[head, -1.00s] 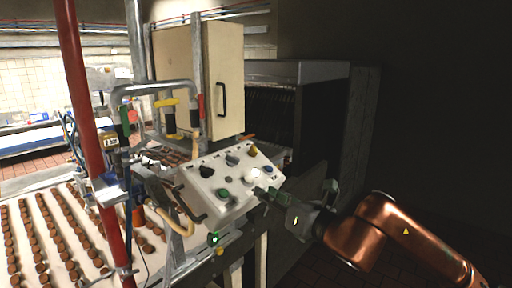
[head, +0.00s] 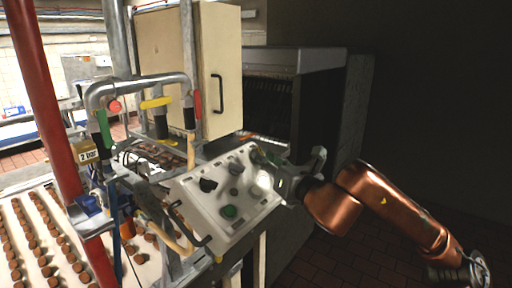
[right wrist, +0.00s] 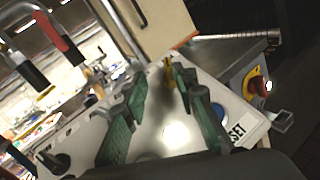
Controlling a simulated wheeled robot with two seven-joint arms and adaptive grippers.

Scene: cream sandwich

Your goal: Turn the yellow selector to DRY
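The yellow selector (right wrist: 169,74) is small and upright on the sloped white control panel (right wrist: 150,135). In the right wrist view it stands just beyond my right gripper's fingertips (right wrist: 160,82), close to the right-hand finger. The green-padded fingers are apart with bare panel between them, so the gripper is open. In the head view my right gripper (head: 266,162) reaches in from the right over the panel's upper right corner (head: 225,200), and it hides the selector there. I cannot read the DRY mark or tell contact. My left gripper is out of view.
Other controls crowd the panel: a black knob (head: 208,184), a green button (head: 229,211) and a blue button (right wrist: 219,111) beside a partly hidden RESET label. A red-and-yellow switch (right wrist: 257,86) sits beyond. Pipes with coloured handles (head: 155,103) stand left of the panel.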

